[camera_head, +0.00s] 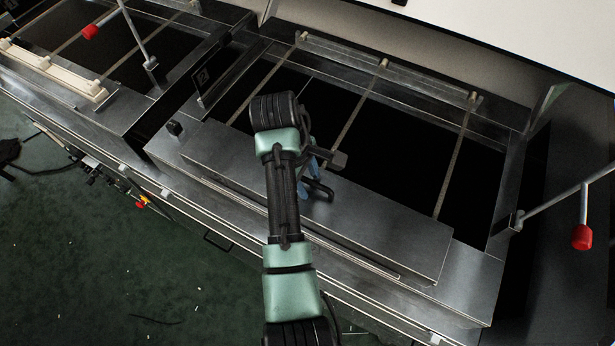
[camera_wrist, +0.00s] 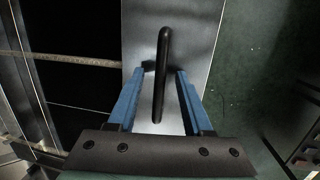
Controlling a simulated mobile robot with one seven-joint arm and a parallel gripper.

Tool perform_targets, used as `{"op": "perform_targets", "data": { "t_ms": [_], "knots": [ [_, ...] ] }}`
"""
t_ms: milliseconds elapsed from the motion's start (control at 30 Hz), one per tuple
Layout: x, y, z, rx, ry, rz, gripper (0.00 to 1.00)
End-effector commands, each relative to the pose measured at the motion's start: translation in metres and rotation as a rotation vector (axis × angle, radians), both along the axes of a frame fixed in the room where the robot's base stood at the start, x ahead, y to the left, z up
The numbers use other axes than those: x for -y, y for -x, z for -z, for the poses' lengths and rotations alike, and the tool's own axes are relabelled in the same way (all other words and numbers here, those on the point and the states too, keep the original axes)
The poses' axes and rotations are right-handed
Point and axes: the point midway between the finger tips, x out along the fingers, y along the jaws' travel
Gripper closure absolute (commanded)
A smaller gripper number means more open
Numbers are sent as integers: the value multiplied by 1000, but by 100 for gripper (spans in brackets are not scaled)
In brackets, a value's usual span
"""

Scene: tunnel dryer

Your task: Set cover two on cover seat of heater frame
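A long flat metal cover (camera_head: 390,243) with a black bar handle (camera_head: 318,190) lies along the front of the heater frame (camera_head: 472,290). My arm hides part of the cover in the head view. I cannot tell where the cover seat's edges are.
Dark openings with thin crossbars (camera_head: 455,165) lie behind the cover. Red-tipped levers stand at the right (camera_head: 582,237) and upper left (camera_head: 91,32). A pale rail (camera_head: 50,69) lies on the left unit. Green floor (camera_head: 110,250) is open at the front left.

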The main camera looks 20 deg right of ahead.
Motion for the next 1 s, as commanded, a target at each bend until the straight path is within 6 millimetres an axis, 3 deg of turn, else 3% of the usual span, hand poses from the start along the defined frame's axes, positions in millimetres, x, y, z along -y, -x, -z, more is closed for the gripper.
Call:
{"op": "perform_targets", "data": {
  "t_ms": [367, 567, 733, 1000],
  "knots": [
    [-1, 0, -4, -2, -1, 0, 49],
    [-8, -2, -38, 5, 1, 0, 49],
    [-17, -2, -84, 0, -1, -2, 49],
    [-24, -2, -117, -2, 0, -2, 49]
  ]
}}
